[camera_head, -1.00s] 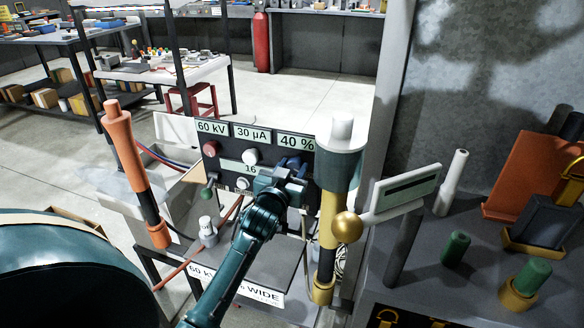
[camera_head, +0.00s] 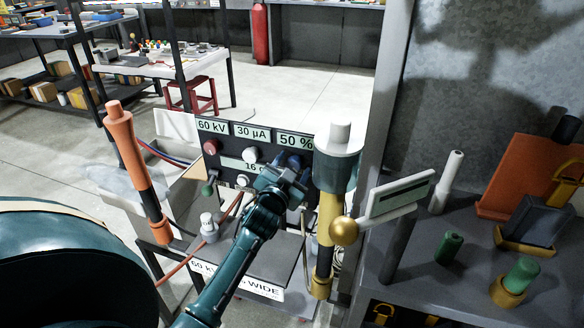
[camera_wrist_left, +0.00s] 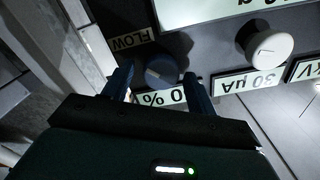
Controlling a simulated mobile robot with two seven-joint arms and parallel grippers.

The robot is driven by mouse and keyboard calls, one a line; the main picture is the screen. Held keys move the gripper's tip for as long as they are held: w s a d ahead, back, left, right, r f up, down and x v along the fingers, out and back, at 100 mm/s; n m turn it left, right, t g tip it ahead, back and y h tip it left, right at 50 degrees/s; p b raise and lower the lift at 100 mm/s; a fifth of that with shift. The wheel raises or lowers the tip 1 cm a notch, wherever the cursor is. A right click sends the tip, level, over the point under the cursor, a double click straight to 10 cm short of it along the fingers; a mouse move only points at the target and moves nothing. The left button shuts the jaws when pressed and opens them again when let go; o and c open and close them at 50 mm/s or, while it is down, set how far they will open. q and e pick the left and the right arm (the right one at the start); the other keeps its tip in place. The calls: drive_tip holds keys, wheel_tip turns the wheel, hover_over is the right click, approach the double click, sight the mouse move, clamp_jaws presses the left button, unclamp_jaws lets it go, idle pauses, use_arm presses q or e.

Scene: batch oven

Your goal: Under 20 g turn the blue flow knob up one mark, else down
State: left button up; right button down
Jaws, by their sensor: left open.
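The blue flow knob (camera_wrist_left: 162,72) shows in the left wrist view beside the FLOW label (camera_wrist_left: 130,42) on the dark control panel (camera_head: 226,147). My left gripper (camera_wrist_left: 159,84) is open, with one finger on each side of the knob. I cannot tell whether the fingers touch it. In the head view my left gripper (camera_head: 286,172) is at the panel's right side and largely hides the knob. The flow display (camera_head: 295,142) reads 50 %. The weight display (camera_head: 243,165) begins with 16, and its right end is partly covered. My right gripper is not in view.
An orange-topped post (camera_head: 125,140) stands left.

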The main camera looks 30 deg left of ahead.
use_arm(q)
drive_tip(key=v, duration=1.3)
drive_tip(key=shift+s+d, duration=0.1)
